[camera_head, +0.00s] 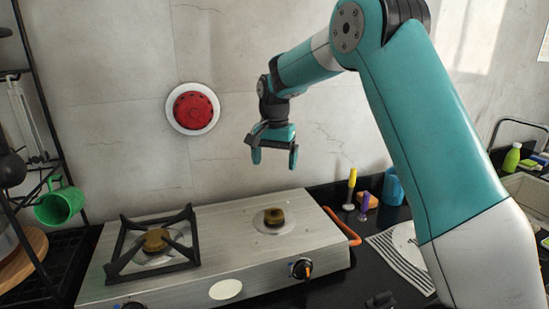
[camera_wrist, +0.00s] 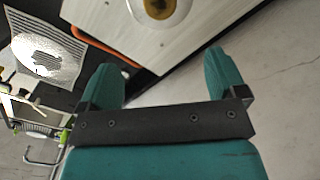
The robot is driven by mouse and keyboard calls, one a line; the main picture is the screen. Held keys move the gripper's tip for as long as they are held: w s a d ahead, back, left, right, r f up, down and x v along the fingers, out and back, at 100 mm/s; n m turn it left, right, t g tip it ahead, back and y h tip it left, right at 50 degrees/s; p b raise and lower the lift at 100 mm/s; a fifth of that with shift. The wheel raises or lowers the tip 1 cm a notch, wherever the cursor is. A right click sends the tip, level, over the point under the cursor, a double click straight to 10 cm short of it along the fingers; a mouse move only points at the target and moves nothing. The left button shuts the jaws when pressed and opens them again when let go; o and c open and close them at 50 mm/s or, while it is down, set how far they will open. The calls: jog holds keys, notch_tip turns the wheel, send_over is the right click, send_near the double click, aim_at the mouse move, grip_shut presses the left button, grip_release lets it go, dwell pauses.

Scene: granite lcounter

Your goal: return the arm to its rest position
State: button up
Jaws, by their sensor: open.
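My gripper (camera_head: 274,157) hangs in the air above the right burner of the stove, in front of the wall. Its two teal fingers point down and are spread apart with nothing between them. In the wrist view my gripper (camera_wrist: 165,85) also shows open and empty. My teal and white arm is raised and bent at the elbow, reaching in from the right side of the head view.
A steel stove (camera_head: 205,255) stands below, with a black grate (camera_head: 150,240) on its left burner. A red round wall device (camera_head: 193,109) is on the wall. A green mug (camera_head: 60,203) hangs at left. A striped cloth (camera_head: 398,262), blue cup (camera_head: 393,187) and sink (camera_head: 530,195) are at right.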

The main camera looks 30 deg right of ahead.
jog(key=shift+r, duration=0.8)
jog(key=s+a+r+n+y, duration=0.1)
jog(key=s+a+r+n, duration=0.2)
jog(key=s+a+n, duration=0.7)
jog(key=s+a+n+y, duration=0.1)
jog(key=s+a+n, duration=0.2)
jog(key=s, duration=0.9)
jog(key=s+a+f+n+y, duration=0.1)
jog(key=s+a+n, duration=0.3)
jog(key=s, duration=0.7)
jog(key=a+y, duration=0.1)
jog(key=a, duration=0.1)
jog(key=shift+s+a+f, duration=0.3)
jog(key=shift+s+a, duration=0.05)
jog(key=shift+s, duration=0.05)
